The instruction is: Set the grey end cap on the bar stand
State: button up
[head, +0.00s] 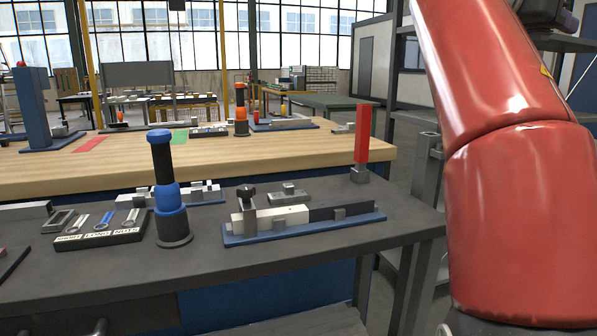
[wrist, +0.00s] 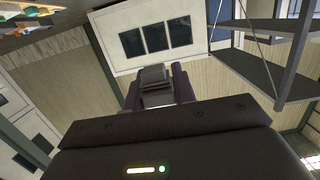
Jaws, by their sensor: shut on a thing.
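My gripper (wrist: 156,88) is in the wrist view, its dark fingers closed on a grey block-like piece (wrist: 156,82), which I take for the grey end cap. The fingers hide part of the piece. My gripper and the piece are outside the head view, where only my red arm shows at right. In the head view, a long blue base (head: 300,230) on the dark bench carries a white and dark bar (head: 340,210) with a dark-knobbed clamp (head: 246,196). It looks like the bar stand, but I cannot be sure.
A blue and black tool (head: 169,195) stands upright left of the base. A labelled tray (head: 100,237) lies further left. A red upright piece (head: 361,142) stands behind the base's right end. A grey fitting (head: 288,193) lies behind the bar. A shelf (wrist: 245,62) shows in the wrist view.

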aim_at(332, 195)
jog(key=k, duration=1)
